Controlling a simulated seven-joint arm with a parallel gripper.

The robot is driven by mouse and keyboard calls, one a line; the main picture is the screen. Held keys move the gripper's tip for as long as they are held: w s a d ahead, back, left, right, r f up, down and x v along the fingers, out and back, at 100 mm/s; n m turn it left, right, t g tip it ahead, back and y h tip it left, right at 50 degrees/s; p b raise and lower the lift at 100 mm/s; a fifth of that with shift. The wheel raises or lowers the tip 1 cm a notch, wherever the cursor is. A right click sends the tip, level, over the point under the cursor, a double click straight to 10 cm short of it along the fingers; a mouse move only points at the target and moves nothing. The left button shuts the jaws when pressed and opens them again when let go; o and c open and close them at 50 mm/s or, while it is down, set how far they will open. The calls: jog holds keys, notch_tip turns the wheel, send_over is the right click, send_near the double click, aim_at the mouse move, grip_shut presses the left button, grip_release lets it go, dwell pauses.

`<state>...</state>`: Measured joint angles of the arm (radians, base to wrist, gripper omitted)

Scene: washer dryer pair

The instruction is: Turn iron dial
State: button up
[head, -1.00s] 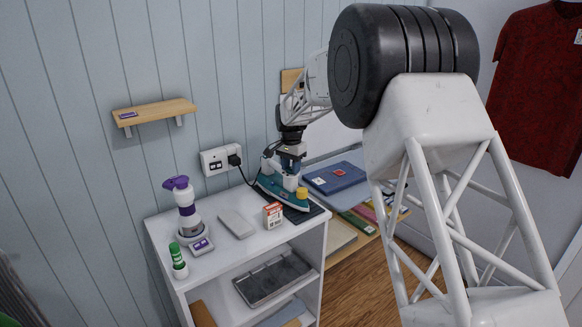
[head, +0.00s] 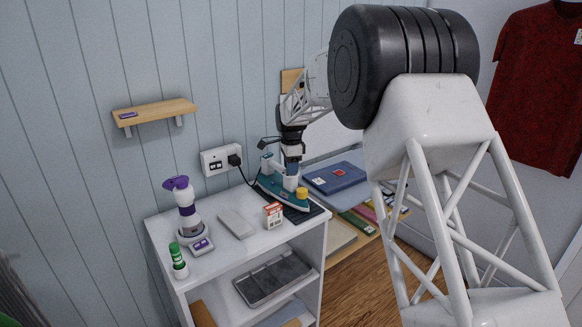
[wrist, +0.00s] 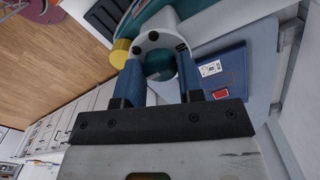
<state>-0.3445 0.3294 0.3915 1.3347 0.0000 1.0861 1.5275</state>
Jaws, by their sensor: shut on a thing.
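The iron (head: 284,189), with a teal body, a white handle and a yellow knob (head: 302,193) at its front, sits flat on a dark ribbed pad on the white shelf unit. My gripper (head: 292,167) points down onto it from above. In the wrist view, my blue fingers (wrist: 160,72) are on either side of a white upright part of the iron, with a round teal piece (wrist: 158,64) between them. The yellow knob (wrist: 120,52) is just outside the left finger. Whether the teal piece is the dial, and the exact contact points, I cannot tell.
A black cord runs from the wall socket (head: 220,160) down to the iron. A red-and-white box (head: 273,215), a grey slab (head: 236,223) and a purple-topped bottle (head: 184,205) stand left of it. A blue folder (head: 335,178) lies to the right.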

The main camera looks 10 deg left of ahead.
jog(key=shift+r, duration=0.1)
dwell(0.3)
jog(key=o, duration=0.9)
jog(key=shift+o, duration=0.2)
jog(key=shift+r, duration=3.85)
